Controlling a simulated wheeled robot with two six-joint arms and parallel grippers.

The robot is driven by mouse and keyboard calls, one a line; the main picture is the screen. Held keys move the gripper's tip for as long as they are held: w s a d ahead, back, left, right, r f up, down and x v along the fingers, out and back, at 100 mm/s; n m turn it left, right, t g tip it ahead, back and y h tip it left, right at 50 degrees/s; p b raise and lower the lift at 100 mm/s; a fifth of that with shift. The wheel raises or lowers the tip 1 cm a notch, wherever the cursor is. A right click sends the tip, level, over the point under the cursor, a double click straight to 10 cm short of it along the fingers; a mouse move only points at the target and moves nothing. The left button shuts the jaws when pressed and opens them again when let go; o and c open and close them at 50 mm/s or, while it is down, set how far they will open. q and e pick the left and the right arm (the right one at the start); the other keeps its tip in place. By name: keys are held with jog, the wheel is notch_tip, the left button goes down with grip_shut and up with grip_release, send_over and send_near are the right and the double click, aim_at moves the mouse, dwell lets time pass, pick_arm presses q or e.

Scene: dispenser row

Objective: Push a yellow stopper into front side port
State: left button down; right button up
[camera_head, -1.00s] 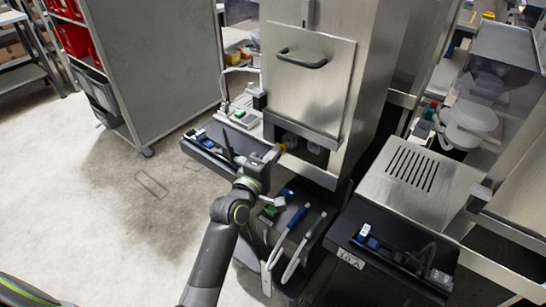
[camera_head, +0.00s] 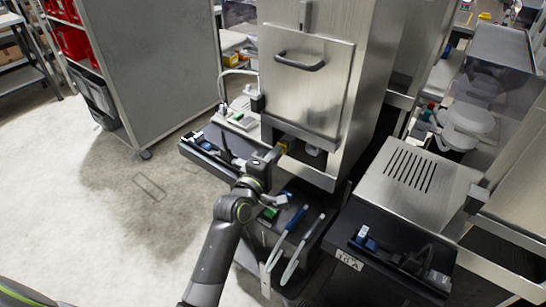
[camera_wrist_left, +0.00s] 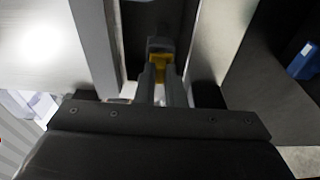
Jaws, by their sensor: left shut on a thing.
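My left gripper (camera_head: 276,152) is at the low opening in the front of the steel dispenser cabinet (camera_head: 304,95). It is shut on a yellow stopper (camera_head: 283,147). In the left wrist view the yellow stopper (camera_wrist_left: 159,66) sits between the fingertips (camera_wrist_left: 160,80), with a grey block-like part (camera_wrist_left: 160,45) right beyond it. I cannot tell whether the stopper touches that part or is inside a port. A pale round part (camera_head: 313,150) shows in the opening to the right of the gripper. My right gripper is not in view.
A dark tray (camera_head: 205,155) with small items stands left of my gripper. Below is a dark shelf with blue-handled tools (camera_head: 297,218). A slotted steel unit (camera_head: 415,180) stands at right. Steel walls flank my gripper closely; the floor at left is clear.

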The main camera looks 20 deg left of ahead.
pick_arm(q)
jog(key=shift+w+d, duration=0.2)
jog(key=shift+w, duration=0.25)
jog(key=c, duration=1.5)
grip_release()
jog(key=shift+o, duration=0.2)
jog(key=shift+s, duration=0.1)
